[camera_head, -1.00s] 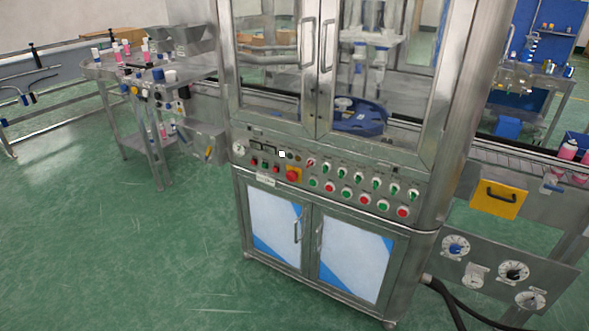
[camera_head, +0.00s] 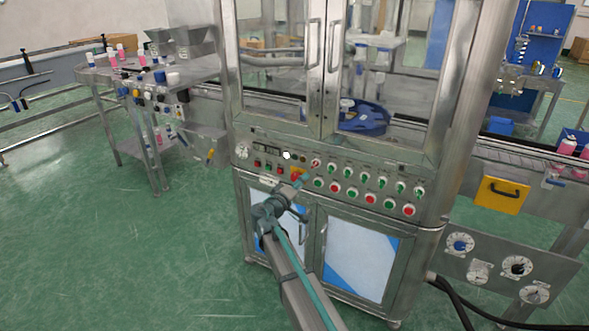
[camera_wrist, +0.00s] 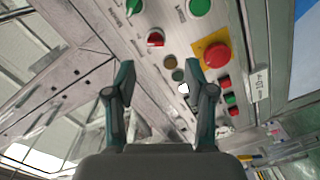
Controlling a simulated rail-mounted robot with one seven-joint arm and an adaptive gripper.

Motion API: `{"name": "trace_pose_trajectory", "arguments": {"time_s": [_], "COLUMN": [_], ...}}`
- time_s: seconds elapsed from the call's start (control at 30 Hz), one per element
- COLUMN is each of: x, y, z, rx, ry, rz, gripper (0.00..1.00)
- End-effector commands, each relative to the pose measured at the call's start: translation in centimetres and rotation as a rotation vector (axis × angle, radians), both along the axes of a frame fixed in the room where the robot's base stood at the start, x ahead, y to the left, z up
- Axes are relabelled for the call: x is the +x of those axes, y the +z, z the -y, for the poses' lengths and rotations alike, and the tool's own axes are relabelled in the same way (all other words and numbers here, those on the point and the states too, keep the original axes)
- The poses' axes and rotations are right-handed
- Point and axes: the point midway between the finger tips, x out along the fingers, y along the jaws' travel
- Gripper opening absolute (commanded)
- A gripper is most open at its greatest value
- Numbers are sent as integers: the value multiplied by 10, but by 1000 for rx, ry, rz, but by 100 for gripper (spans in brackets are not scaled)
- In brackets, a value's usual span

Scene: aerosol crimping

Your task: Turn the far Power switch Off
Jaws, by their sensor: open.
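The control panel (camera_head: 260,180) runs across the front of the steel machine, with a row of rotary switches, one red-handled (camera_head: 315,163) and several green-handled (camera_head: 346,172). Labels are too small to read, so I cannot tell which is the Power switch. In the wrist view the red-handled switch (camera_wrist: 155,39) lies just beyond my fingers, with a green-handled one (camera_wrist: 133,7) past it. My gripper (camera_head: 302,180) is in front of the panel, below the red-handled switch. In the wrist view my gripper (camera_wrist: 162,76) is open, with nothing between its fingers.
A red mushroom button (camera_wrist: 216,54) on a yellow plate sits close right of my fingers. Small red and green buttons (camera_wrist: 230,99) and a small white round spot (camera_wrist: 183,88) are nearby. Glass doors (camera_head: 385,75) rise above the panel. The floor at left (camera_head: 90,250) is clear.

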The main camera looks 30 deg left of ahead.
Motion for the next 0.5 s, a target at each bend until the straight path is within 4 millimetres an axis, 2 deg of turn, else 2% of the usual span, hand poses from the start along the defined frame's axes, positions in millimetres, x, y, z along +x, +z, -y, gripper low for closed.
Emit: {"name": "trace_pose_trajectory", "arguments": {"time_s": [0.1,0.27,0.5], "x": [1,7,35], "y": [10,9,9], "z": [-5,-6,-5], "rx": [15,43,42], "ry": [29,31,28], "rz": [51,49,48], "gripper": [54,54,54]}}
